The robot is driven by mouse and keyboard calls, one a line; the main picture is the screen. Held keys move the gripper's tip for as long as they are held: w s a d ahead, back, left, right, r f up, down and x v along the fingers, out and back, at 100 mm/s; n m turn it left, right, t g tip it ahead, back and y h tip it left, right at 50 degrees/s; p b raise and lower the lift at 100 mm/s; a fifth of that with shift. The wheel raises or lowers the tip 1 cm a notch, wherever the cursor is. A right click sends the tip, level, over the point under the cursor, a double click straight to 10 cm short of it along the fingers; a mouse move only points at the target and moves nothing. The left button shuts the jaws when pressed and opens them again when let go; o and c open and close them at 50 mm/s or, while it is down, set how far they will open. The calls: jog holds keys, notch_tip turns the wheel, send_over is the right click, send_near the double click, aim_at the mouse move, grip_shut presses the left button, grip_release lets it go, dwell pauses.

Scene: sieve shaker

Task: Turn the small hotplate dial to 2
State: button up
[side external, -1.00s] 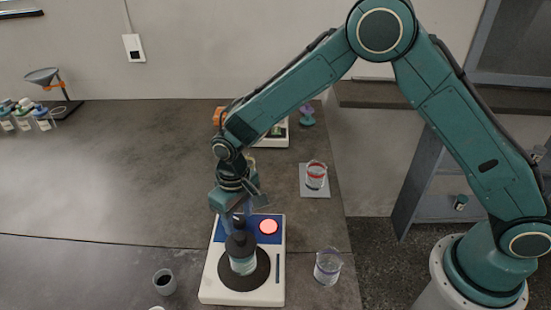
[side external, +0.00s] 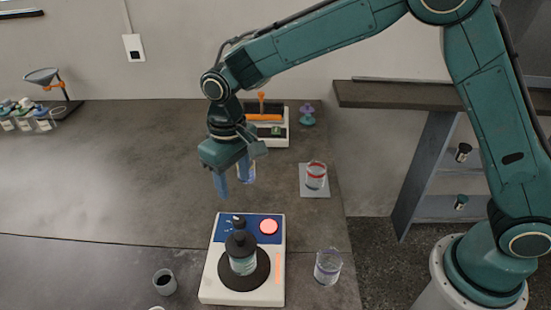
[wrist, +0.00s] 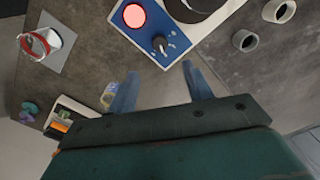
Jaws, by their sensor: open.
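The hotplate (side external: 210,285) is a white unit at the front of the bench with a blue control panel (side external: 254,222). Its small black dial (side external: 238,220) sits left of a round pinkish-red button (side external: 268,227). In the wrist view the dial (wrist: 160,43) shows a light pointer and small white marks; I cannot read which number it points to. A dark bottle (side external: 242,258) stands on the round black plate. My gripper (side external: 234,186) is open and empty, pointing down above and behind the panel, clear of the dial. The fingers (wrist: 160,69) show apart in the wrist view.
A glass beaker (side external: 328,267) stands right of the hotplate and a grey cup (side external: 164,282) to its left. A red-banded beaker (side external: 315,176) stands on a grey pad behind. A white device (side external: 270,141) is farther back.

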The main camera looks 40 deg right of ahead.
jog(key=shift+r, duration=1.1)
jog(key=s+d+r+m+t, duration=0.1)
jog(key=s+d+r+t, duration=0.2)
jog(key=s+d+r, duration=1)
jog(key=s+d+m+t, duration=0.1)
jog(key=s+d+t, duration=0.1)
jog(key=s+d, duration=0.6)
jog(key=s, duration=0.5)
jog(key=shift+s+d+f+m+t, duration=0.25)
jog(key=shift+d+f+m+t, duration=0.05)
jog(key=shift+d, duration=0.05)
